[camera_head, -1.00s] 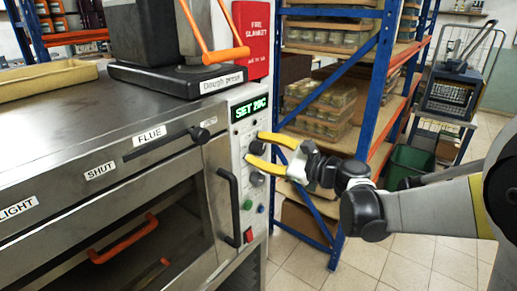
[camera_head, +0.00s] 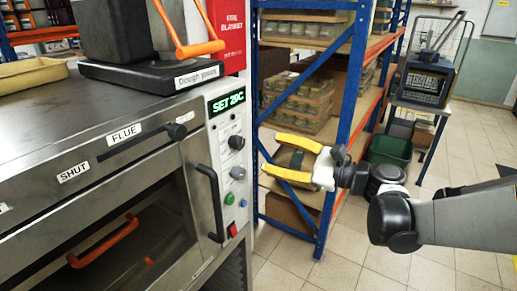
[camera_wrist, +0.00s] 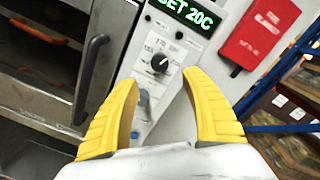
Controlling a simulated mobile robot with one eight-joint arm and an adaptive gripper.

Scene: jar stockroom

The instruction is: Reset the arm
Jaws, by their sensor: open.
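My gripper (camera_head: 283,158) has yellow fingers that are spread apart with nothing between them. In the head view it hangs in the air to the right of the oven's control panel (camera_head: 229,150), apart from it. The fingers point left toward the panel. In the wrist view the open fingers (camera_wrist: 165,95) frame the lower part of the panel, with a black knob (camera_wrist: 159,63) and a green "SET 20C" display (camera_wrist: 188,14) beyond them. My arm reaches in from the right side of the head view.
The oven (camera_head: 100,175) has a black door handle (camera_head: 210,200) near the panel. A dough press (camera_head: 150,75) stands on top. Blue-and-orange shelving (camera_head: 345,110) with jars stands behind my gripper. Tiled floor is open at lower right.

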